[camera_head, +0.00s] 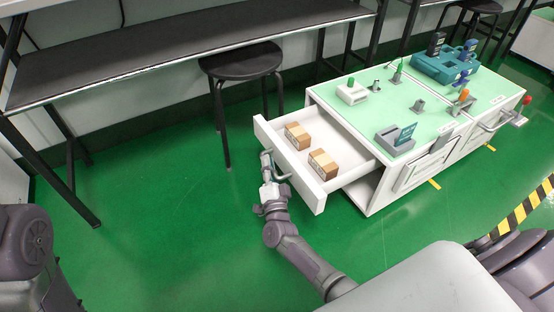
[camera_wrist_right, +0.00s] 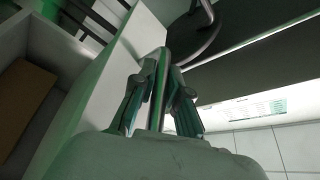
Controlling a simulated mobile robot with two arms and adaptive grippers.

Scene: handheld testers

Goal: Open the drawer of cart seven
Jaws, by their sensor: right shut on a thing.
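The white cart (camera_head: 375,196) with a light green top stands right of centre in the head view. Its drawer (camera_head: 306,183) is pulled well out toward the left, and two brown boxes, one farther (camera_head: 297,135) and one nearer (camera_head: 323,163), lie inside. My right gripper (camera_head: 270,172) is at the drawer's front, shut on the metal bar handle (camera_head: 283,177). In the right wrist view the fingers (camera_wrist_right: 155,95) close around the handle bar (camera_wrist_right: 163,72), beside the white drawer front (camera_wrist_right: 98,92). My left gripper is not in view.
A dark bench (camera_head: 180,48) runs along the wall, with a black stool (camera_head: 241,62) behind the drawer. Small devices and a teal tester (camera_head: 445,65) stand on the cart top. The green floor (camera_head: 150,200) left of the drawer is clear.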

